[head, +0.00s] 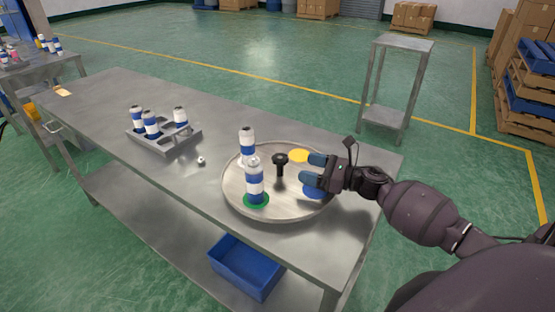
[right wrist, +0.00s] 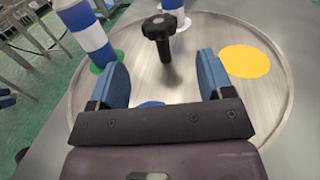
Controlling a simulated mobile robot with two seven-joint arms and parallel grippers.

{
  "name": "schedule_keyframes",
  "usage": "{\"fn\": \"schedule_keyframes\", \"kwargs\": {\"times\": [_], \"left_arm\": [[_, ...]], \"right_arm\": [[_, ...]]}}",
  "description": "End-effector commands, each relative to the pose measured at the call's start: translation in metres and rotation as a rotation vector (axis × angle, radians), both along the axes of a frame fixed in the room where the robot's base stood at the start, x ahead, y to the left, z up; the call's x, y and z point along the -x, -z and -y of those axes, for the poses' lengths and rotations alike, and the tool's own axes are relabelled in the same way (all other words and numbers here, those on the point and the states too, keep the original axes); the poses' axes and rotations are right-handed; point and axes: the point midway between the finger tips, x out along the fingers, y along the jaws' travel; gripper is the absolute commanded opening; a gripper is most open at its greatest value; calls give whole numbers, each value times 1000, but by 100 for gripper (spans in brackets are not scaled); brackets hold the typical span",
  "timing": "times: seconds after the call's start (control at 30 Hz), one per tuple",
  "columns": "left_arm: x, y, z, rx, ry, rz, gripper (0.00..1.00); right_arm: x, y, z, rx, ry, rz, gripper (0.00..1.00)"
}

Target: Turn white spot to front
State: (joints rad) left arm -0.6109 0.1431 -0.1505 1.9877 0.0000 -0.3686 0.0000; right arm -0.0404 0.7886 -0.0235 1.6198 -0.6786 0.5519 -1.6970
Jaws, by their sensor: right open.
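A round metal turntable (head: 232,194) sits on the steel table, with a black knob on a post (head: 280,160) at its middle. A yellow spot (head: 299,156) lies at its back right, a blue spot (head: 314,193) at the right and a green spot (head: 256,206) at the front under a blue-and-white can (head: 254,182). Another can (head: 247,143) stands farther back; a pale patch at its base (right wrist: 183,22) looks like the white spot, mostly hidden. My right gripper (head: 309,167) is open and empty over the right side, its fingers pointing towards the knob, apart from it. My left gripper is out of view.
A grey rack (head: 168,142) with several cans stands left of the turntable. A small light part (head: 201,161) lies between them. A blue bin (head: 245,267) is on the lower shelf. The left of the tabletop is mostly clear.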

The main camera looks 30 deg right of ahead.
Motion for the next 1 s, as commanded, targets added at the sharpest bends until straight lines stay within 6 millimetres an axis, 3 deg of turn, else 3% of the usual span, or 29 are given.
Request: {"fn": "schedule_keyframes", "kwargs": {"times": [0.5,1.0], "left_arm": [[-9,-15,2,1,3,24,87],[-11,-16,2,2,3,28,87]], "right_arm": [[-66,-1,-44,-1,0,1,74],[-75,0,-50,0,0,-1,72]]}}
